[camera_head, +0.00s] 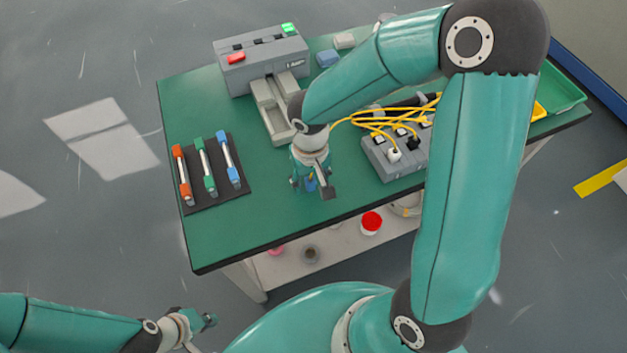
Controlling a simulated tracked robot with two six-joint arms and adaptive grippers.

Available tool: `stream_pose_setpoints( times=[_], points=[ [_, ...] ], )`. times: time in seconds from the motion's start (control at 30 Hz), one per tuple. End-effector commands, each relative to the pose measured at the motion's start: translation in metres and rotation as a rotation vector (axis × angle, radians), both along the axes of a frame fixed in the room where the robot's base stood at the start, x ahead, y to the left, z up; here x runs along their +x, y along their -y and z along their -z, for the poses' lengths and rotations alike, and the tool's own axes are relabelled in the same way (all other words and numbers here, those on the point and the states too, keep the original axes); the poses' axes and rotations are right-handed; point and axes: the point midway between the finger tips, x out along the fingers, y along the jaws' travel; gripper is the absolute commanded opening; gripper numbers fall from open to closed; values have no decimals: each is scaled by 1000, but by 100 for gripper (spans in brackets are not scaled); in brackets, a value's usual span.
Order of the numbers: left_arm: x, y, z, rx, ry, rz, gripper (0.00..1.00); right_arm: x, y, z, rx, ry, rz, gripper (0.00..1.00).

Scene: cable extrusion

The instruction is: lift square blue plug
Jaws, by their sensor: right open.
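My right gripper (312,188) points down over the front middle of the green table (250,232). It is open, and a small blue piece (310,185) shows between its fingers. This may be the square blue plug, but the gripper covers most of it and I cannot tell whether they touch. Another blue block (327,58) lies at the back of the table beside the grey machine. My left gripper (208,322) is at the lower left, off the table and away from the objects; its fingers are too small to read.
The grey machine (262,60) has a red and a green button. Orange, green and blue markers lie on a black mat (240,178) at the left. A grey power strip (378,160) with yellow cables stands right of my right gripper. A white block (344,40) lies behind.

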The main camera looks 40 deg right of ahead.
Motion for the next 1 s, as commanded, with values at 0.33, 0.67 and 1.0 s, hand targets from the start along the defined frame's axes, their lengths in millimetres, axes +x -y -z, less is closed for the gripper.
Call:
stream_pose_setpoints(
  times=[0.33,0.67,1.0],
  points=[
    [0,0,0,0,0,0,0,0,0,-1,0,1,-1,21],
    [0,0,0,0,0,0,0,0,0,-1,0,1,-1,0],
    [0,0,-2,0,0,0,0,1,0,-16,-1,4,0,0]
  ],
)
